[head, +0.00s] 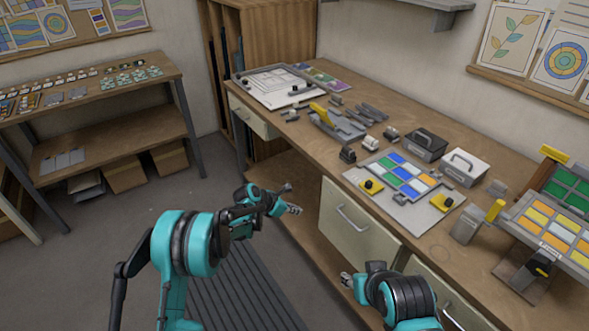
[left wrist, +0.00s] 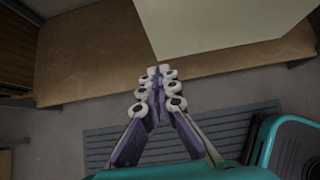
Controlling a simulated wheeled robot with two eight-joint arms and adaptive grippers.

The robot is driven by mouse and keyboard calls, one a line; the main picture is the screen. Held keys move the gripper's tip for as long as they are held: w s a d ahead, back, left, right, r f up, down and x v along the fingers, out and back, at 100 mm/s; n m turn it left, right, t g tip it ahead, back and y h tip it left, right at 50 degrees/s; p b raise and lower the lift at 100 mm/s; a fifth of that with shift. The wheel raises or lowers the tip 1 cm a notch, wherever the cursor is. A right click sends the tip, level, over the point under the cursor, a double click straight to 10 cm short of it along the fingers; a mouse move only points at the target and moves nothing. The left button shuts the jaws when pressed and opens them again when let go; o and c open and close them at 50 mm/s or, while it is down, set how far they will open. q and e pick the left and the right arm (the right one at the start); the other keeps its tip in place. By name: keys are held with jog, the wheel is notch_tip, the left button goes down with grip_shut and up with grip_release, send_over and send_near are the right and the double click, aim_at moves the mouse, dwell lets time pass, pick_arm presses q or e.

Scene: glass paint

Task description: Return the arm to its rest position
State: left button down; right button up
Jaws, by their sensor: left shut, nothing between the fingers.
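My left gripper (head: 293,209) is in front of the workbench, below the level of its top and left of the drawer front (head: 350,222). In the left wrist view its fingers (left wrist: 158,72) meet at the tips, shut and empty. My right gripper (head: 346,279) shows small at the lower middle of the head view, in front of the lower drawers. Its fingers are too small and partly hidden to read. Both grippers are apart from the objects on the bench.
A shelf rack (head: 112,127) stands at left. Floor between them is clear, with a ribbed mat (head: 245,290).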

pick_arm(q)
jog(key=s+a+r+m+t+y, duration=0.1)
jog(key=s+a+r+m+y, duration=0.1)
jog(key=s+a+r+m, duration=0.55)
jog(key=s+a+r+m+y, duration=0.25)
jog(key=s+a+r, duration=0.3)
jog(key=r, duration=0.45)
jog(key=s+a+m+y, duration=0.1)
jog(key=s+a+m, duration=0.2)
jog(key=s, duration=0.5)
jog(key=s+a+m+t+y, duration=0.1)
jog(key=s+a+m, duration=0.3)
jog(key=s+m, duration=0.2)
jog(key=s+a+m+y, duration=0.1)
jog(key=s+a+m, duration=0.3)
jog(key=s, duration=0.6)
jog(key=shift+r+m+t, duration=0.3)
jog(key=shift+m, duration=0.2)
jog(key=shift+s, duration=0.1)
